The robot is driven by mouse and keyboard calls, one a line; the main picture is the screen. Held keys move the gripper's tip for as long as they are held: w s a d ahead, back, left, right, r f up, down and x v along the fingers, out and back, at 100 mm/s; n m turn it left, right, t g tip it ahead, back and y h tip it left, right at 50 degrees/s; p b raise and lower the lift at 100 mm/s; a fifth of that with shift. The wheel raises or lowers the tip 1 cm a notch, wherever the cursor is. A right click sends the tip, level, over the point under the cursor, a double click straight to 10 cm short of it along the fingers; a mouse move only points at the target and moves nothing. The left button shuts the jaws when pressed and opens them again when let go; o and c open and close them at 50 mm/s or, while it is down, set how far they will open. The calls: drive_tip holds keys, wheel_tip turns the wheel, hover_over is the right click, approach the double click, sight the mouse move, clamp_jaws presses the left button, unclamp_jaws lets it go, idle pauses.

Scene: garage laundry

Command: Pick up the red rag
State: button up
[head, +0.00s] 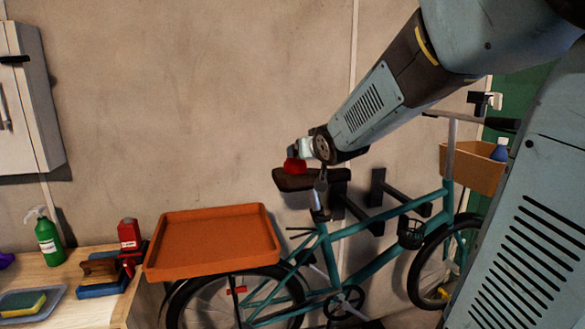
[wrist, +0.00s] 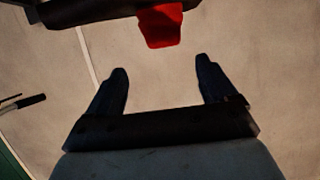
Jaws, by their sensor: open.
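The red rag (head: 295,166) is a small red lump on the left part of the dark bicycle saddle (head: 325,180). In the wrist view the rag (wrist: 160,27) shows at the top middle, against the dark saddle edge (wrist: 90,10). My gripper (head: 301,148) is close to the rag in the head view and partly covers it. In the wrist view my gripper (wrist: 162,78) is open and empty. Its two dark fingers point toward the rag, which lies beyond the tips and between their lines. No contact shows.
The teal bicycle (head: 385,215) stands against the plain wall (head: 200,110). An orange tray (head: 210,245) sits over its rear wheel. Dark brackets (head: 378,190) stick out right of the saddle. A workbench (head: 80,262) with a green bottle (head: 48,242) and a red container (head: 128,234) is at left.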

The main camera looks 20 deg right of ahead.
sight(296, 163)
drive_tip(key=x, duration=0.6)
drive_tip(key=shift+w, duration=0.1)
drive_tip(key=shift+a+x, duration=0.2)
drive_tip(key=shift+x, duration=0.8)
drive_tip(key=shift+a+x, duration=0.2)
drive_tip(key=shift+x, duration=0.75)
drive_tip(key=shift+w+f, duration=0.35)
drive_tip(key=shift+w, duration=0.25)
drive_tip(key=shift+c, duration=0.4)
drive_tip(key=c, duration=0.9)
